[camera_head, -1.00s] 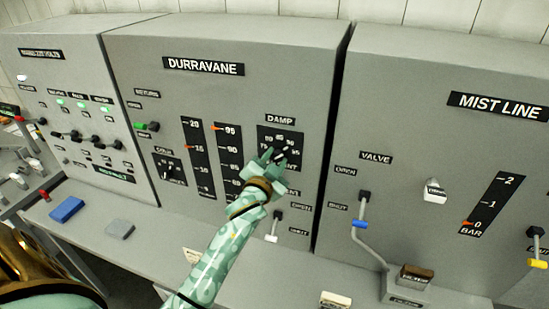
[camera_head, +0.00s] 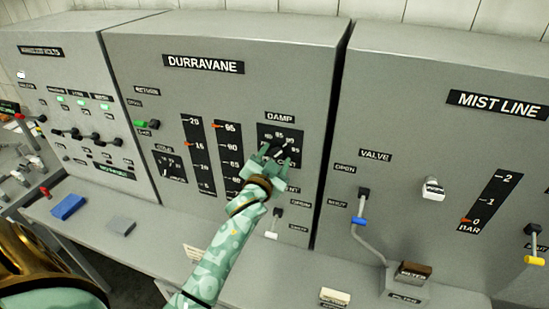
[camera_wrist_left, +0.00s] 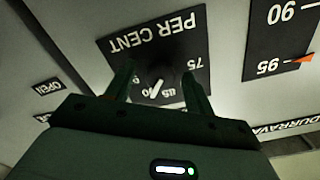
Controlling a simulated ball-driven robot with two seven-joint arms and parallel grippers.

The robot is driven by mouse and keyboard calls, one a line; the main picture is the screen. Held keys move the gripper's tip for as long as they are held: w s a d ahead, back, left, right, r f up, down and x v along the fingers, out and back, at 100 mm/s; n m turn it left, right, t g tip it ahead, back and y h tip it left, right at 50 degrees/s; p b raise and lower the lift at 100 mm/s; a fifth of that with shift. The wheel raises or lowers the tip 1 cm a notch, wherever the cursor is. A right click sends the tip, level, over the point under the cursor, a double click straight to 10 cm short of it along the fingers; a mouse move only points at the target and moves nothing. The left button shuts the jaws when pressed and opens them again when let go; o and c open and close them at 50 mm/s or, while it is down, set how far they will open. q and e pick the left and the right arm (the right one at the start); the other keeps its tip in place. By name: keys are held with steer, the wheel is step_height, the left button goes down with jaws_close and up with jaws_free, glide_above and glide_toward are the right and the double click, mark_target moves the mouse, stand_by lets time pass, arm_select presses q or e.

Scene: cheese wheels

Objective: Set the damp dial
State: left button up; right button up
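The damp dial is a dark knob with a white pointer (camera_wrist_left: 157,88) on a black plate marked PER CENT (camera_wrist_left: 160,38). In the head view the black plate (camera_head: 293,134) sits under the DAMP label on the Durravane panel. My left gripper (camera_head: 279,152) is in front of it and partly hides the knob and the lower scale. In the left wrist view, the left gripper (camera_wrist_left: 160,75) is open, with one finger on each side of the knob and gaps visible beside it. The pointer is toward the 85–90 side, but its exact reading is unclear. My right gripper is not in view.
Left of the dial are two vertical gauges (camera_head: 228,158) with orange markers. A small lever (camera_head: 274,222) is below the dial. The Mist Line panel (camera_head: 400,110) stands to the right, with a blue-banded valve lever (camera_head: 361,206). A blue block (camera_head: 68,207) lies on the ledge.

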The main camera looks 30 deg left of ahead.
arm_select(q)
steer(key=b+v, duration=0.2)
steer(key=v, duration=1.4)
steer(key=shift+d+b, duration=0.2)
steer(key=shift+b, duration=0.2)
steer(key=shift+s, duration=0.15)
